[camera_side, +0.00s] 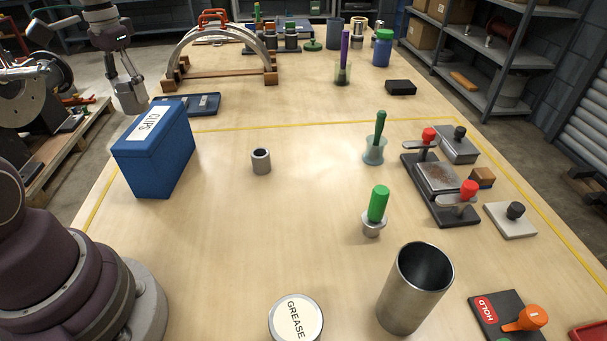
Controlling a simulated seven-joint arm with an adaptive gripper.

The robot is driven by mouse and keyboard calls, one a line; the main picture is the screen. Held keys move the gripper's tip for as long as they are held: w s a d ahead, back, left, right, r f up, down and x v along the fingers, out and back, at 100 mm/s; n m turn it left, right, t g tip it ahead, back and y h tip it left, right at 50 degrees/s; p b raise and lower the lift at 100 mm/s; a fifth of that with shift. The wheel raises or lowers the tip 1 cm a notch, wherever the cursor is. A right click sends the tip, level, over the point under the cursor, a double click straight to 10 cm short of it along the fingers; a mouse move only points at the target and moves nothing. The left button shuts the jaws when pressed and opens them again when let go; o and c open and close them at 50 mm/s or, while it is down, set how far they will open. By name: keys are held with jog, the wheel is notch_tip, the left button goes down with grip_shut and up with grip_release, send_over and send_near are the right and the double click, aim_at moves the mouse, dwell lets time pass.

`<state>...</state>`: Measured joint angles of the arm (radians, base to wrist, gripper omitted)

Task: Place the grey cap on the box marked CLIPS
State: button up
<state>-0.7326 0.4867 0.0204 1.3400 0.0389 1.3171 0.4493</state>
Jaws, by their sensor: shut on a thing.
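The blue box marked CLIPS (170,158) stands upright on the left side of the table, with its white label on top. My gripper (126,80) is at the upper left, its fingers pointing down and shut on the grey cap (131,99). The cap looks like a short grey cylinder. In the picture it shows just above the box's far left top edge, apart from the label. I cannot tell its exact height or whether it is directly over the box.
A dark tray (204,104) lies behind the box. A small grey hollow cylinder (261,161) stands right of it. A metal arch on wooden blocks (222,53) is farther back. A GREASE tin (296,318) and a steel cup (415,290) are in front. The middle table is mostly clear.

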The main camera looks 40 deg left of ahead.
jog(key=shift+w+a+f, duration=0.2)
jog(key=shift+w+a, duration=0.7)
jog(key=shift+w, duration=0.1)
jog(key=shift+f, duration=1.65)
jog(key=o, duration=1.2)
jog(key=shift+f, duration=0.15)
jog(key=shift+o, duration=0.2)
